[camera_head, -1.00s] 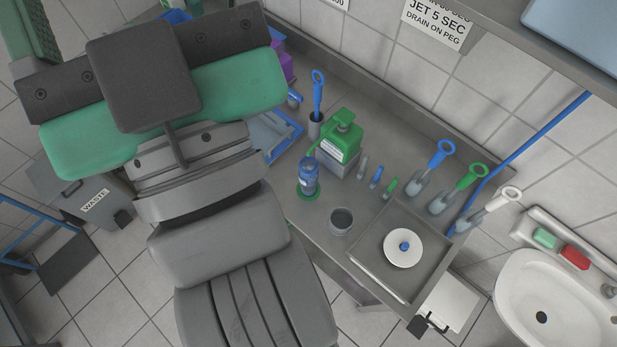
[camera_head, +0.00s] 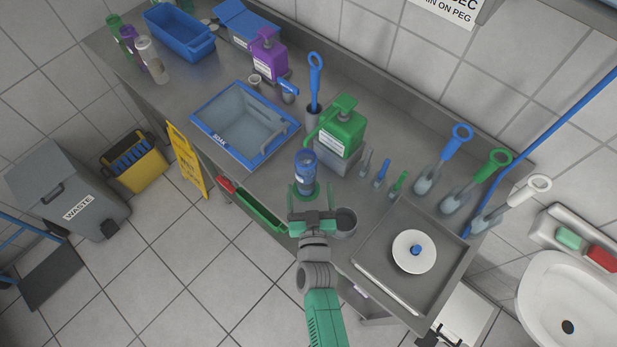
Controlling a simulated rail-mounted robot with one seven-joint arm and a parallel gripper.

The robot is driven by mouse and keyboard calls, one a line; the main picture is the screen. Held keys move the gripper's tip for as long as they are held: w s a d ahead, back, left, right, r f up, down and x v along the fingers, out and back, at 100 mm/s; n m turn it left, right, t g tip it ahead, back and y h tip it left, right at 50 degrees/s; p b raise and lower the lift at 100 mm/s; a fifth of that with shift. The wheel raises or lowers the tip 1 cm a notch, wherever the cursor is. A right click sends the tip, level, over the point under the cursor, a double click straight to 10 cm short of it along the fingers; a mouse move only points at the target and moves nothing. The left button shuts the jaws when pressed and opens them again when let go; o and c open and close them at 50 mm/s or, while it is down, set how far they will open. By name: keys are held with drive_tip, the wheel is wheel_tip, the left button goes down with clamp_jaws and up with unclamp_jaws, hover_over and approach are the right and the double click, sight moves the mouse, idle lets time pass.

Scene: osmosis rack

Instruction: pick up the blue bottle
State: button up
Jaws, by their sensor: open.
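A grey cup (camera_head: 346,219) stands close to the right of my gripper. A green pump bottle (camera_head: 342,128) is behind the blue bottle. The SOAK basin (camera_head: 212,137) is left, and a tray (camera_head: 437,281) with a white disc is right.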

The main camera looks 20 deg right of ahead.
sight(307, 175)
drive_tip(key=x, duration=0.4)
drive_tip(key=b+x, duration=0.1)
drive_tip(key=x, duration=0.3)
drive_tip(key=shift+w+a+r, duration=0.15)
drive_tip(key=shift+a, duration=0.05)
drive_tip(key=c, duration=1.3)
drive_tip(key=shift+r, duration=0.15)
